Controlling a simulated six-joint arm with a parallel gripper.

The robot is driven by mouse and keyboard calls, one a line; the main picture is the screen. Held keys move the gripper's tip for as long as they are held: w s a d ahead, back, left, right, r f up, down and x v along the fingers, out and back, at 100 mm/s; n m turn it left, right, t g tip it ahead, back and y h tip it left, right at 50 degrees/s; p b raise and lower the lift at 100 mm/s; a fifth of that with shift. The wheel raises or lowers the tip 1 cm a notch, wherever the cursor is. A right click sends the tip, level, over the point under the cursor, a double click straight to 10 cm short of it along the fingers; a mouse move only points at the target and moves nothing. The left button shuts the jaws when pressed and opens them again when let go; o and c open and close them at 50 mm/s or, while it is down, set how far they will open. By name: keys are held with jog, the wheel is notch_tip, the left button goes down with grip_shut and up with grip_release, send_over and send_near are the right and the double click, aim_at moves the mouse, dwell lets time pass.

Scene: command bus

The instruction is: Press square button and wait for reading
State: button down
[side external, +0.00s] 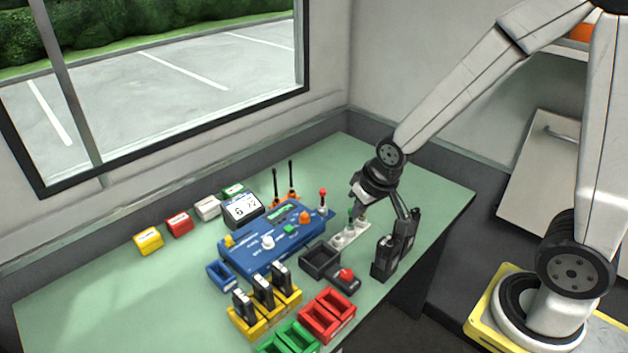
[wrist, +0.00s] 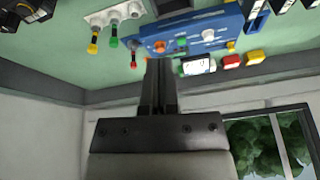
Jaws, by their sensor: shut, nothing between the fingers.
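The blue control panel (side external: 262,252) lies on the green table. It carries a small green square button (side external: 290,229), an orange knob (side external: 305,217), a white knob (side external: 268,242) and a small green display (side external: 281,212). My gripper (side external: 358,210) is shut and empty, to the right of the panel and apart from the button, near the white holder (side external: 361,229). In the wrist view the closed fingers (wrist: 159,62) reach toward the panel (wrist: 225,22). The display's text is too small to read.
A white-faced display box (side external: 242,208) stands behind the panel. A red-tipped lever (side external: 323,199) rises at its right end. Black radios (side external: 385,260), a dark tray (side external: 319,260) and red bins (side external: 327,315) stand at the front.

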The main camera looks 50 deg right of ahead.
aim_at(291, 230)
jog(key=w+a+f+m+t, duration=0.1)
jog(key=w+f+m+t, duration=0.1)
jog(key=w, duration=0.7)
jog(key=w+a+f+m+t+y, duration=0.1)
jog(key=w+f+m+t, duration=0.1)
jog(key=w, duration=0.7)
jog(key=shift+w+f+m+t, duration=0.35)
jog(key=shift+m+t, duration=0.25)
jog(key=shift+m, duration=0.4)
jog(key=shift+a, duration=0.1)
jog(key=shift+f, duration=0.1)
jog(key=shift+f, duration=4.2)
jog(key=shift+f, duration=0.8)
jog(key=shift+r, duration=0.75)
jog(key=shift+r, duration=0.1)
